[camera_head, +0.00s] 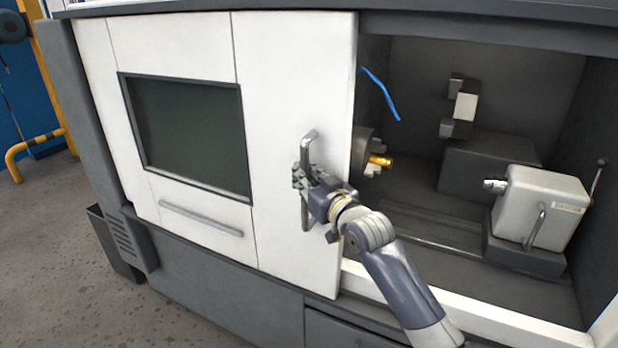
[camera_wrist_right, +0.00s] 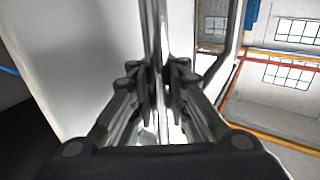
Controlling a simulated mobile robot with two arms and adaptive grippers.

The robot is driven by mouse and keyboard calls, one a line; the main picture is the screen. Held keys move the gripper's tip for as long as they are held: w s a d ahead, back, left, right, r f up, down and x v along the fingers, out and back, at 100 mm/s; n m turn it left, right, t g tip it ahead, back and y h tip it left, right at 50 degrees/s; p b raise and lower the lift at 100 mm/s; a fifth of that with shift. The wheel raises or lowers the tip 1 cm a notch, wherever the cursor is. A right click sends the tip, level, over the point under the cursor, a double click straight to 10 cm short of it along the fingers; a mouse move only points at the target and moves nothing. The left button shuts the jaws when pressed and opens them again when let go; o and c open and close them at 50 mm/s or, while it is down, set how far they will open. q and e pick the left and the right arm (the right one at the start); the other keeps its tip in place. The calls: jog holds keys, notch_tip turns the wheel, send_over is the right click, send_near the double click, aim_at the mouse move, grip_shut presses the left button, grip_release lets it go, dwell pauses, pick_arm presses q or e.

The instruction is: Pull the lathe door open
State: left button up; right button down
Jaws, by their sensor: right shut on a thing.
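The lathe door (camera_head: 293,95) is a white panel at the middle of the head view. It stands slid to the left, and the chamber to its right is exposed. A grey vertical bar handle (camera_head: 308,140) is near the door's right edge. My right gripper (camera_head: 301,178) is shut on the handle around its middle. In the right wrist view the handle (camera_wrist_right: 155,40) runs upright between the fingers of my right gripper (camera_wrist_right: 160,90). The fingers hide part of the handle. My left gripper is not in view.
Inside the chamber are a brass-coloured part (camera_head: 380,161) at the chuck, a blue hose (camera_head: 380,92) and a light grey tailstock (camera_head: 540,208). The dark window panel (camera_head: 190,132) is left of the door. A yellow rail (camera_head: 30,143) stands at far left beside open floor.

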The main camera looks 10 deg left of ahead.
jog(key=shift+s+a+f, duration=0.1)
jog(key=shift+a+f, duration=0.25)
jog(key=shift+a, duration=0.2)
jog(key=c, duration=1.5)
grip_release()
jog(key=shift+a, duration=0.15)
jog(key=shift+c, duration=0.2)
jog(key=v, duration=1.2)
jog(key=shift+r, duration=0.25)
